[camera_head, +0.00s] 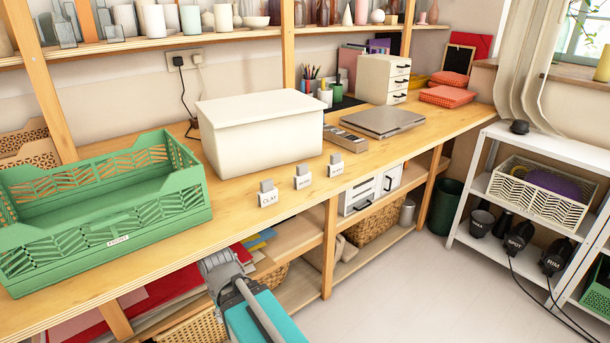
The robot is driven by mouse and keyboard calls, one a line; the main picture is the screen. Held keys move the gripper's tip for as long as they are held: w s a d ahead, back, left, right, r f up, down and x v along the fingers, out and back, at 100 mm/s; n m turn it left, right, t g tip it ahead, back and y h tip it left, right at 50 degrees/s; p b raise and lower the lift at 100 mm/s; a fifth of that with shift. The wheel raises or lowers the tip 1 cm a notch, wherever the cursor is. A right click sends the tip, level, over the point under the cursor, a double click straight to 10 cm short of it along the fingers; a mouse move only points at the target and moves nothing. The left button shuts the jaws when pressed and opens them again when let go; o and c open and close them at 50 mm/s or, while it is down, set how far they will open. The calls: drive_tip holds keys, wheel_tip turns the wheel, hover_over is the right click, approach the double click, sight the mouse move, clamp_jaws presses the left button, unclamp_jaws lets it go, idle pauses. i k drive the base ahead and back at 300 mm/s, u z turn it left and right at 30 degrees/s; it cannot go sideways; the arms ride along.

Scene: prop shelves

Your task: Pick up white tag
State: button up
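Three small white tags with grey clips stand in a row near the front edge of the wooden workbench (240,225). The left tag (268,199) reads CLAY. The lettering on the middle tag (303,183) and the right tag (336,170) is too small to read surely, so I cannot tell which one is named white. All three stand upright and apart. Grey and teal parts of my own body show at the bottom, below the bench edge. I make out no gripper fingers, and nothing of mine touches the tags.
A green crate (110,240) stands left on the bench. A white lidded box (260,130) stands behind the tags. A grey flat case (380,123) lies farther right. A white shelf unit (487,187) stands at the right. Floor between bench and shelf is clear.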

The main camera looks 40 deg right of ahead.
sight(302, 179)
drive_tip(key=k, duration=1.65)
drive_tip(key=z, duration=0.5)
drive_tip(key=i, duration=1)
